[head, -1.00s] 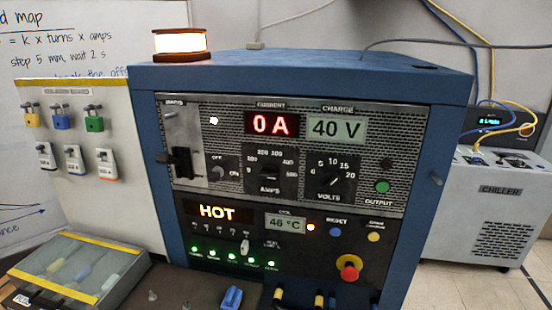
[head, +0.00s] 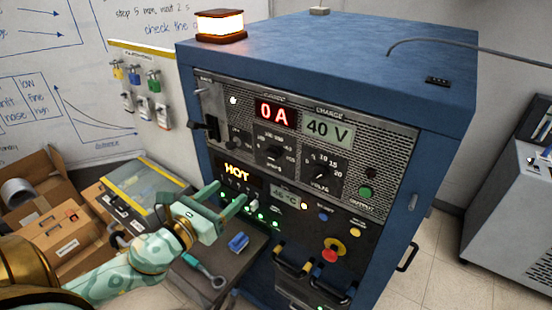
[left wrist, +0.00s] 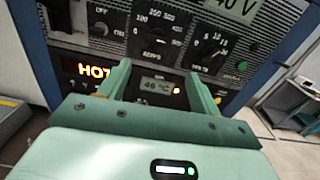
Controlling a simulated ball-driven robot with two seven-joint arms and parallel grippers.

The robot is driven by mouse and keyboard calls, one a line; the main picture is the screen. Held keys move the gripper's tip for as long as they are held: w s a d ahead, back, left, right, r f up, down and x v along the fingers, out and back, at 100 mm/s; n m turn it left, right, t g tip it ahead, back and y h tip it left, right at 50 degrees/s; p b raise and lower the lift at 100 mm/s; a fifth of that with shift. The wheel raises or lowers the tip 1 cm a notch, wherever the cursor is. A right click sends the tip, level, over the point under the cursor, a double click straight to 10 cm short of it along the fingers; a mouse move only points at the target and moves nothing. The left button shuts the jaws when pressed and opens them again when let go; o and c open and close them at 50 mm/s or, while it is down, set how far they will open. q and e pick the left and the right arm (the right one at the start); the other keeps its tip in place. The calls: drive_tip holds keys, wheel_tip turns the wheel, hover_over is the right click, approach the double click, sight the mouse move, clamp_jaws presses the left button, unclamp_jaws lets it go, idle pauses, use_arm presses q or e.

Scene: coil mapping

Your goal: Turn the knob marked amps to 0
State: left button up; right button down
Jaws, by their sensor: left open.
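The amps knob (head: 274,152) is a dark knob on a black plate, below the red "0 A" display (head: 275,114) on the blue cabinet's front. It also shows in the left wrist view (left wrist: 157,40), beyond my fingertips; its pointer is too small to read surely. The volts knob (head: 320,171) is to its right. My left gripper (head: 232,192) is pale green, open and empty, in front of the panel, lower left of the amps knob. In the left wrist view, its two fingers (left wrist: 158,72) stand apart, with the temperature display between them. My right gripper is not in view.
A black lever (head: 205,127) sticks out at the panel's left. A red emergency button (head: 333,250) and cable plugs are at the lower right. Padlocks hang on a board (head: 142,60) at left.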

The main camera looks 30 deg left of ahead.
use_arm(q)
drive_tip(key=p, duration=0.3)
approach(268, 157)
drive_tip(key=w, duration=0.8)
drive_tip(key=shift+w+d+r, duration=0.1)
drive_tip(key=shift+w+d, duration=0.1)
drive_tip(key=shift+d, duration=0.2)
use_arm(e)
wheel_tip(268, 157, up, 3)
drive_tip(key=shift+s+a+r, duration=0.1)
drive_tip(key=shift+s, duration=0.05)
use_arm(q)
drive_tip(key=shift+c, duration=0.6)
drive_tip(key=c, duration=0.9)
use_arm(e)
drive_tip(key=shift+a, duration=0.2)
